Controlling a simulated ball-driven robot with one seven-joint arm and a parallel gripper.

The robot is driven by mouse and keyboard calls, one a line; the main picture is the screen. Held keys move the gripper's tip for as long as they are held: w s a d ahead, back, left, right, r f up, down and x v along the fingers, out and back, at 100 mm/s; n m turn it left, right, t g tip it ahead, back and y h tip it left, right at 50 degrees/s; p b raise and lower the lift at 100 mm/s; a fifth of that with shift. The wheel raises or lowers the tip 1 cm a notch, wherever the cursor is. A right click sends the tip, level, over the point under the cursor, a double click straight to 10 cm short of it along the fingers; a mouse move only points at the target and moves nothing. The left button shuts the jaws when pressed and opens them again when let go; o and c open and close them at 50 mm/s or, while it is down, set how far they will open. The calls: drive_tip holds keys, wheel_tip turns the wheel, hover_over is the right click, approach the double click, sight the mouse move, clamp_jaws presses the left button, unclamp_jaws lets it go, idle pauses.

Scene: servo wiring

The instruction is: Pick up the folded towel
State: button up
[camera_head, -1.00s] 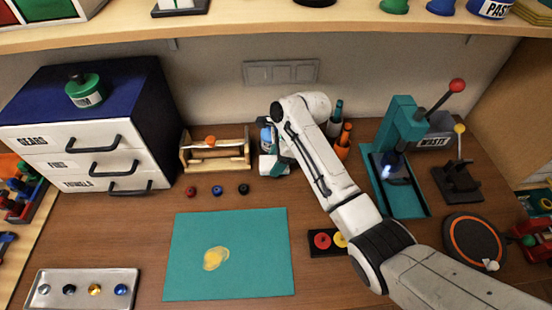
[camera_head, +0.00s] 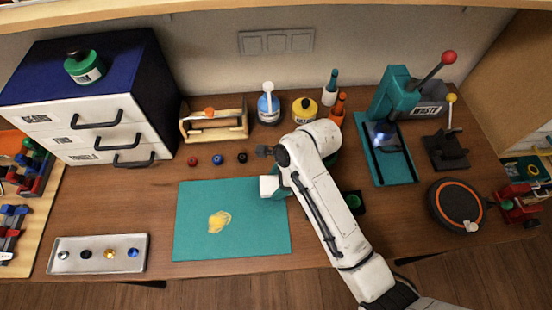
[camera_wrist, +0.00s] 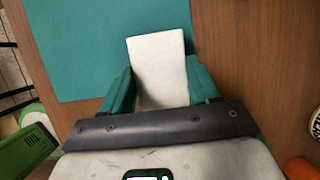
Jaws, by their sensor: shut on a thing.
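The folded towel is a small white block. It is in my gripper (camera_wrist: 160,78), whose teal fingers press on its two sides in the wrist view, with the towel (camera_wrist: 157,48) sticking out beyond the fingertips. In the head view the towel (camera_head: 268,186) shows as a white patch at the right edge of the teal mat (camera_head: 190,235). My gripper there is partly hidden by my arm. I cannot tell how high the towel is above the mat.
A yellow stain (camera_head: 219,221) lies on the mat. A metal tray (camera_head: 72,266) with small knobs is at front left. Bottles (camera_head: 268,108) stand at the back, and a teal press (camera_head: 395,105) is at right. A round black disc (camera_head: 456,206) lies at right front.

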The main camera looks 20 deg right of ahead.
drive_tip(key=s+a, duration=0.4)
drive_tip(key=s, duration=0.9)
drive_tip(key=s+a, duration=0.4)
drive_tip(key=s, duration=0.9)
drive_tip(key=shift+s+a, duration=0.3)
drive_tip(key=shift+a, duration=0.05)
